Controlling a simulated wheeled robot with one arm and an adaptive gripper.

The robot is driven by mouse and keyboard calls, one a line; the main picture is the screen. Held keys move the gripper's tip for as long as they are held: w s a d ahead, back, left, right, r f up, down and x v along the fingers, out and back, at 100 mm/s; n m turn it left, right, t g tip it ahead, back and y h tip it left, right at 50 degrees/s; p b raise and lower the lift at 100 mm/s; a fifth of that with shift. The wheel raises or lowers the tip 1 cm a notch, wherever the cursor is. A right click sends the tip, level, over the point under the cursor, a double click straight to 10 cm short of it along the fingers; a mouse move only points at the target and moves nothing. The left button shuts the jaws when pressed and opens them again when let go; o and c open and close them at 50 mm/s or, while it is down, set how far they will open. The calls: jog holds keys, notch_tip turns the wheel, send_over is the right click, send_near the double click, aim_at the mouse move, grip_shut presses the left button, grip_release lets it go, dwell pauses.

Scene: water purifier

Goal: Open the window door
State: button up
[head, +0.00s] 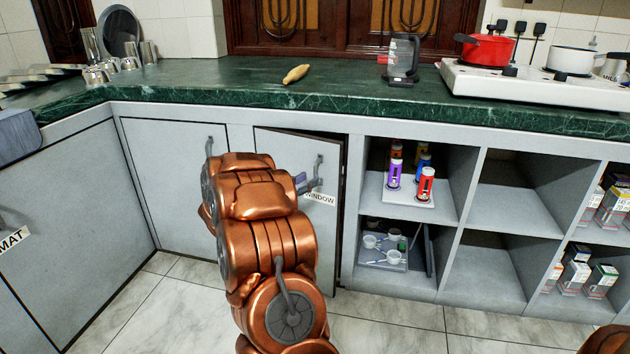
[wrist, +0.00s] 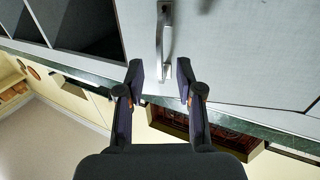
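The window door (head: 277,151) is a grey cabinet door with a "WINDOW" label (head: 319,198) in the head view. It stands slightly ajar, with a dark gap along its top and right edge. Its metal handle (head: 318,171) is upright near the right edge. In the wrist view the handle (wrist: 164,38) runs down from the top edge, and the door's grey face (wrist: 235,60) fills the upper right. My gripper (wrist: 160,74) is open, its fingers apart on either side of the handle's near end. In the head view my arm hides most of the gripper; a fingertip (head: 301,182) shows beside the handle.
Another grey door (head: 172,160) is on the left. Open shelves (head: 517,190) on the right hold bottles (head: 426,184), cups and boxes. Tiled floor (head: 390,325) is clear in front.

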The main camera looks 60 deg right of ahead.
jog(key=shift+s+d+b, duration=0.2)
jog(key=shift+d+b, duration=0.45)
jog(key=shift+d, duration=1.55)
grip_shut()
